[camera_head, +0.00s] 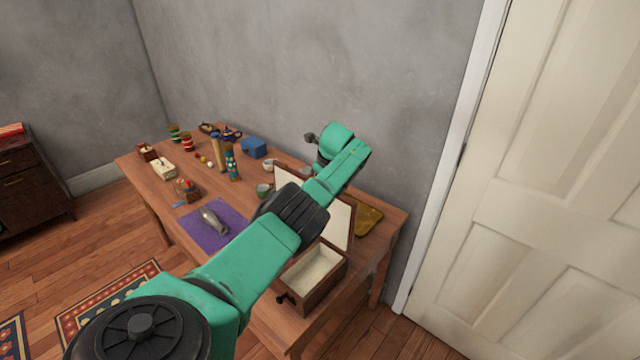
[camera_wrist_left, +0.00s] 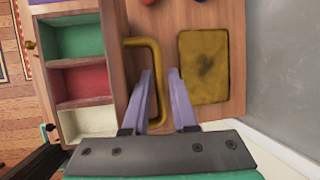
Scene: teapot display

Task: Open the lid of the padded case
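The padded case (camera_head: 309,300) is a brown wooden box with a cream-lined compartment, near the table's right end. Its lid (camera_head: 340,222), cream inside with a brown frame, stands raised at the back of the case; my arm covers part of it. In the left wrist view the case (camera_wrist_left: 84,87) shows green, red and pale compartments at left. My left gripper (camera_wrist_left: 165,78) is open, its two purple fingers apart. A brass-coloured bent bar (camera_wrist_left: 157,62) runs between the fingers; contact cannot be told. The head view hides these fingers. My right gripper is out of view.
A gold mat (camera_head: 367,217) lies behind the lid; it also shows in the left wrist view (camera_wrist_left: 203,66). A purple cloth (camera_head: 197,236) with a grey object lies left of the case. Several small items stand further left. The wall is close behind the table.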

